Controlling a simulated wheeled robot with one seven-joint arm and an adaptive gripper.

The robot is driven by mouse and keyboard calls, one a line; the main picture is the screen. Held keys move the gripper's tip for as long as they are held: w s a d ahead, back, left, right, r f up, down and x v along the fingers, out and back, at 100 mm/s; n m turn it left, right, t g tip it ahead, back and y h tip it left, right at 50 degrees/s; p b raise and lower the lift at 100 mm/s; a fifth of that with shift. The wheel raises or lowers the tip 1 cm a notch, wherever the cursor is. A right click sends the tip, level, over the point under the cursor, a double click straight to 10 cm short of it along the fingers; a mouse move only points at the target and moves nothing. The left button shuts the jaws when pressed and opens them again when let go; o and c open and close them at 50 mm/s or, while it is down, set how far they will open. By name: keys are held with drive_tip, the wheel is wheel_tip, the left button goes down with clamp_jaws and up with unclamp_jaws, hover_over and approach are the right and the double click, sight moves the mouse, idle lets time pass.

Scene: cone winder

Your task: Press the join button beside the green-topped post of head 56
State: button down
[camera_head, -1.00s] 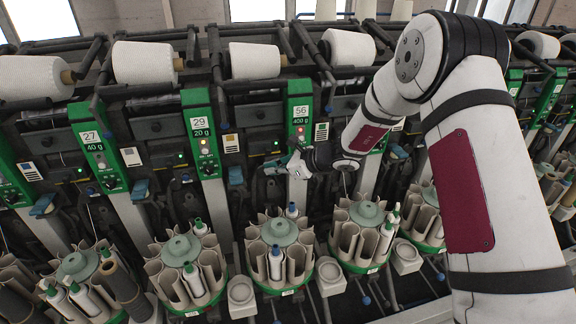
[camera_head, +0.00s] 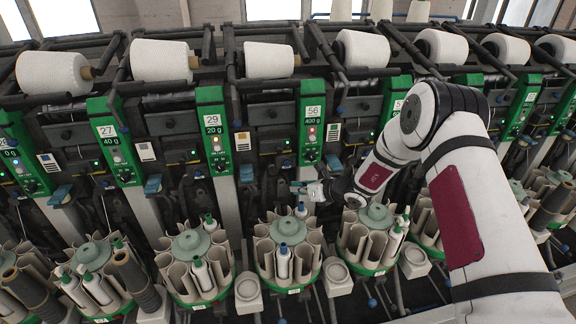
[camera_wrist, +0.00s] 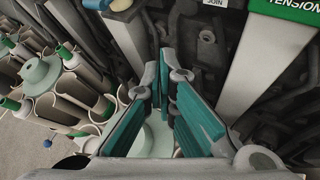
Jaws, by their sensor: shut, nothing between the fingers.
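The head 56 post (camera_head: 311,130) has a green top with a white number plate, a "400 g" display and a lit red light. My gripper (camera_head: 297,187) is just below this green top, apart from it, with its teal fingertips pointing left. In the wrist view my gripper (camera_wrist: 163,78) is shut and empty between its teal pads. I cannot tell for sure that this button belongs to head 56.
A grey post with a green "TENSION" plate (camera_wrist: 292,8) stands at right in the wrist view. The head 29 post (camera_head: 214,132) is left of head 56. Round bobbin magazines (camera_head: 286,230) stand below the heads, and large white cones (camera_head: 269,60) sit above.

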sight(287, 163)
drive_tip(key=w+a+b, duration=0.2)
drive_tip(key=w+b, duration=0.4)
drive_tip(key=w, duration=0.2)
drive_tip(key=shift+a, duration=0.15)
drive_tip(key=shift+w, duration=0.25)
idle(1.2)
drive_tip(key=shift+w+a+b, duration=0.15)
drive_tip(key=shift+w+b, duration=0.1)
drive_tip(key=shift+b, duration=0.05)
drive_tip(key=shift+w+a+b, duration=0.15)
drive_tip(key=shift+w+b, duration=0.25)
drive_tip(key=shift+w, duration=0.05)
idle(0.9)
drive_tip(key=shift+s, duration=0.15)
idle(0.3)
drive_tip(key=shift+s+d+p, duration=0.25)
drive_tip(key=shift+s+p, duration=0.5)
